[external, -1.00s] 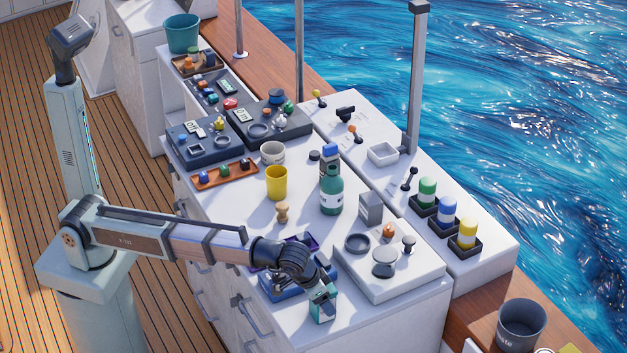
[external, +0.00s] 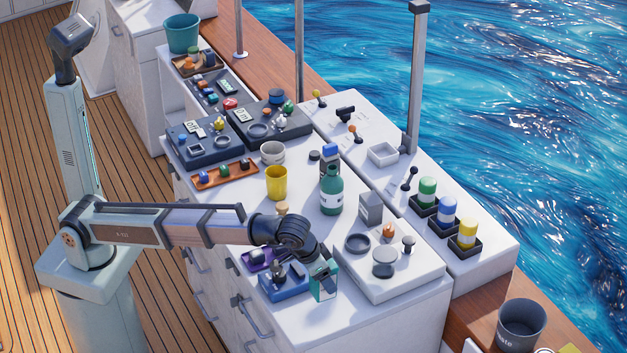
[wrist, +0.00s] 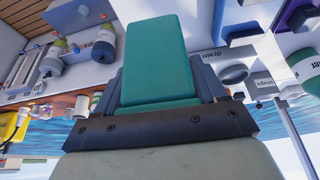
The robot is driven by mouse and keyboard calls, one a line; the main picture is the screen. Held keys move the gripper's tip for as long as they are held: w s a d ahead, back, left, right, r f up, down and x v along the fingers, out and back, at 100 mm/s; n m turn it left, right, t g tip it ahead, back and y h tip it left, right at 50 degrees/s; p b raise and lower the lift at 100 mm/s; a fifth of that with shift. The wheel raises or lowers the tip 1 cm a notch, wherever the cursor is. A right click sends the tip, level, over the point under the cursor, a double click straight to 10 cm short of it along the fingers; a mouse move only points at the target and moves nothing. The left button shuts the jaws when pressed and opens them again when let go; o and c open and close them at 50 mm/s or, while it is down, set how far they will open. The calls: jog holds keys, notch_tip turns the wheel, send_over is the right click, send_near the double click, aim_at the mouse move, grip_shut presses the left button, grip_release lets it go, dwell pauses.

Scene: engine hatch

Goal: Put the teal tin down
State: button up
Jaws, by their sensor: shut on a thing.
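The teal tin (external: 323,286) is a box with teal sides and a pale face. My gripper (external: 321,268) is shut on it, near the front edge of the white counter, between a blue tray and a raised white panel. In the wrist view the tin (wrist: 156,52) fills the middle, held between the dark fingers of my gripper (wrist: 160,105). I cannot tell whether its underside touches the counter or is a little above it.
The blue tray (external: 284,290) and a purple tray (external: 258,260) lie left of the tin. The raised white panel (external: 400,282) with knobs is at right. A green bottle (external: 331,192), yellow cup (external: 277,183) and grey block (external: 371,207) stand farther back. Open counter lies between cup and bottle.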

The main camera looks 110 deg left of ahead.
jog(key=shift+r, duration=0.55)
jog(key=shift+a, duration=0.3)
jog(key=s+a+n+g+y, duration=0.15)
jog(key=s+a, duration=0.25)
jog(key=a, duration=1.2)
jog(key=s+a+n, duration=0.3)
jog(key=s+a, duration=0.1)
jog(key=a, duration=1.2)
jog(key=shift+w+d+f+m+t+h, duration=0.1)
jog(key=shift+w+f+m+t+h, duration=0.15)
jog(key=shift+f+m, duration=0.9)
jog(key=shift+w+d+f+m+t+h, duration=0.15)
jog(key=shift+w+f+t+h, duration=0.1)
jog(key=shift+f, duration=1.85)
jog(key=shift+w+f+m+t+h, duration=0.2)
jog(key=shift+f+m, duration=0.45)
jog(key=shift+f, duration=0.95)
jog(key=shift+f, duration=0.1)
jog(key=o, duration=1.3)
